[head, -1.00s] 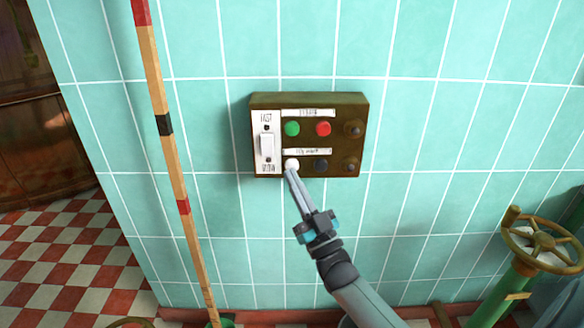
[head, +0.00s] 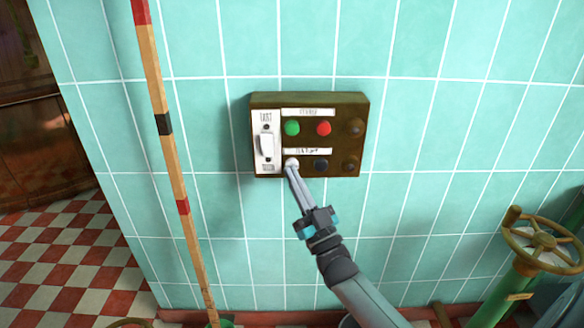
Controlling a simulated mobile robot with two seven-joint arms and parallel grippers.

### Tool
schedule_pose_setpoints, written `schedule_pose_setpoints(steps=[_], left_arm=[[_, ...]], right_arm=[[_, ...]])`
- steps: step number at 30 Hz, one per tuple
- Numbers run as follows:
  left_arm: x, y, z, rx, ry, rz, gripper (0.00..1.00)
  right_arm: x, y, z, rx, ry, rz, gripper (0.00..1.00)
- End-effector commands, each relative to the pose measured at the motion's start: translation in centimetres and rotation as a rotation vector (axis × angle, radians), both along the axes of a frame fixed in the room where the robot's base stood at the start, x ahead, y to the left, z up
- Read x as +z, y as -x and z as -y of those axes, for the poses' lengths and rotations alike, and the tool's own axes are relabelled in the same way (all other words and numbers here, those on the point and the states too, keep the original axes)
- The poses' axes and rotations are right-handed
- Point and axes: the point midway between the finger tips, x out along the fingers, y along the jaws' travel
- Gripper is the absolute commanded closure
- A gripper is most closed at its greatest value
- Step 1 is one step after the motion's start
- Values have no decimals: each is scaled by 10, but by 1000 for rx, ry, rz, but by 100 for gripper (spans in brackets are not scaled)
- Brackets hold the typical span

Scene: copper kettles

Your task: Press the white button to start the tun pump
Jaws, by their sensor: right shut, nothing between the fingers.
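The white button (head: 291,162) is at the lower left of the button group on a brown control box (head: 342,99) on the tiled wall. My right gripper (head: 291,169) is shut and empty. Its fingertips are at the lower edge of the white button and cover part of it; whether they press it in I cannot tell. A dark button (head: 321,164) sits just right of it. A green button (head: 292,128) and a red button (head: 323,128) are in the row above. My left gripper is not in view.
A white switch plate (head: 267,142) with a rocker is at the box's left side. A striped pole (head: 173,165) stands left of the box. A valve handwheel (head: 543,240) on a green pipe is at lower right. The wall around the box is clear.

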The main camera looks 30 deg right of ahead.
Motion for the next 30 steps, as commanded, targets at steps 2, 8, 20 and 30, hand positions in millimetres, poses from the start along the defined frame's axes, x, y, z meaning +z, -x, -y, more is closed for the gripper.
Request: schedule_pose_setpoints(steps=[2,8,20,30], left_arm=[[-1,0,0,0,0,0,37],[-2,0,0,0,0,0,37],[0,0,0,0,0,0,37],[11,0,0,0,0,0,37]], right_arm=[[0,-1,1,0,0,0,100],[0,-3,2,0,0,0,100],[1,-2,1,0,0,0,100],[1,12,-7,-1,-1,0,100]])
